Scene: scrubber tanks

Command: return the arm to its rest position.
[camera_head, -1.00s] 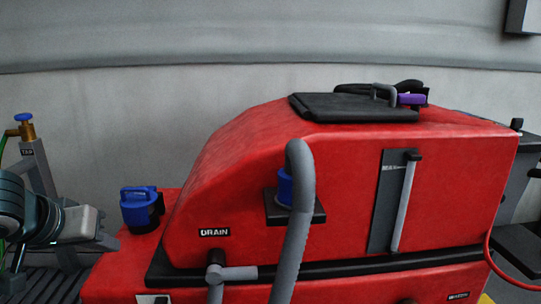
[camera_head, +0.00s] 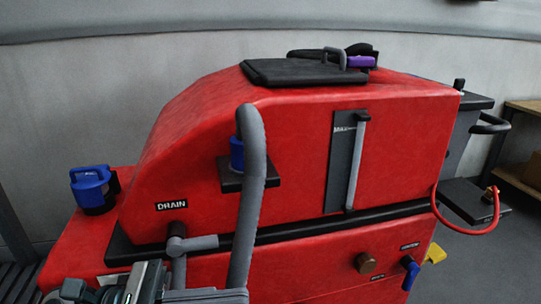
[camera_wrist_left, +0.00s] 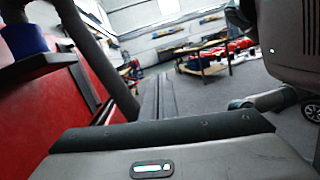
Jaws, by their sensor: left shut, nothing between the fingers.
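My left arm (camera_head: 145,285) enters the head view at the bottom left, in front of the lower body of the red scrubber machine (camera_head: 290,160). Its fingertips cannot be made out there. In the left wrist view my left gripper (camera_wrist_left: 158,82) shows as two long grey fingers side by side, shut and empty. They point past the grey hose (camera_wrist_left: 105,60) and the machine's red side, toward open floor. I see no contact between the fingers and the machine. My right gripper is not in view.
The hose (camera_head: 250,200) stands out from the machine's front, close to my left arm. A blue cap (camera_head: 237,155) sits on a black bracket behind it. A blue-topped container (camera_head: 92,188) is at left. Grey floor (camera_head: 470,265) is open at right. A table (camera_wrist_left: 205,65) stands farther off.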

